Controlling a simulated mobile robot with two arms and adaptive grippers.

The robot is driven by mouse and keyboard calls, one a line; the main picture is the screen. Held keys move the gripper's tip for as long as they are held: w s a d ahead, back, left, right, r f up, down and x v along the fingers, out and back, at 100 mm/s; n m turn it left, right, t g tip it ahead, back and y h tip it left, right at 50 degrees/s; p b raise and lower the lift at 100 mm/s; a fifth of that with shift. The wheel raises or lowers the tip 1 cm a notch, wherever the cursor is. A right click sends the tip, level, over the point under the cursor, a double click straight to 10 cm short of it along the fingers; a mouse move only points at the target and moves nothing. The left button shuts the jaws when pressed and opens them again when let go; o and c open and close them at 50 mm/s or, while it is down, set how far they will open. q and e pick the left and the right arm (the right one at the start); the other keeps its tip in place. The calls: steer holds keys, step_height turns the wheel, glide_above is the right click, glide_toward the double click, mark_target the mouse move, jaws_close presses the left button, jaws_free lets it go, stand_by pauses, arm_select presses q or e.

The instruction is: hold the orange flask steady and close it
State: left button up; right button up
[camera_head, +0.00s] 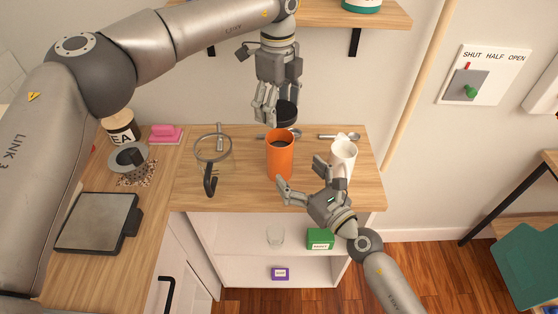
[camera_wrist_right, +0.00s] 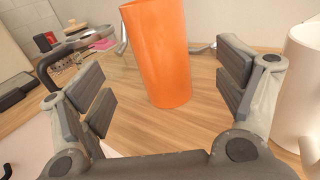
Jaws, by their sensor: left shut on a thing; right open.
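The orange flask (camera_head: 280,158) stands upright on the wooden worktop, with its dark mouth open at the top. My left gripper (camera_head: 267,113) is shut on a black lid (camera_head: 286,112), held above and behind the flask in the head view; the gripper partly hides the lid. My right gripper (camera_head: 300,174) is open, low at the near right side of the flask. In the right wrist view the flask (camera_wrist_right: 160,50) stands between and ahead of the open fingers, with a gap on each side. Its top is cut off there.
A white cup (camera_head: 343,155) with white contents stands close right of my right gripper. Spoons (camera_head: 338,136) lie behind.

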mark_target(278, 131)
arm_select(q)
steer(key=shift+s+d, duration=0.1)
arm_select(e)
steer(key=x, duration=0.9)
steer(key=shift+c, duration=0.4)
steer(key=c, duration=1.5)
arm_select(q)
steer(key=shift+f, duration=2.45)
steer(key=shift+f, duration=0.1)
steer(key=shift+f, duration=0.75)
steer(key=shift+f, duration=0.6)
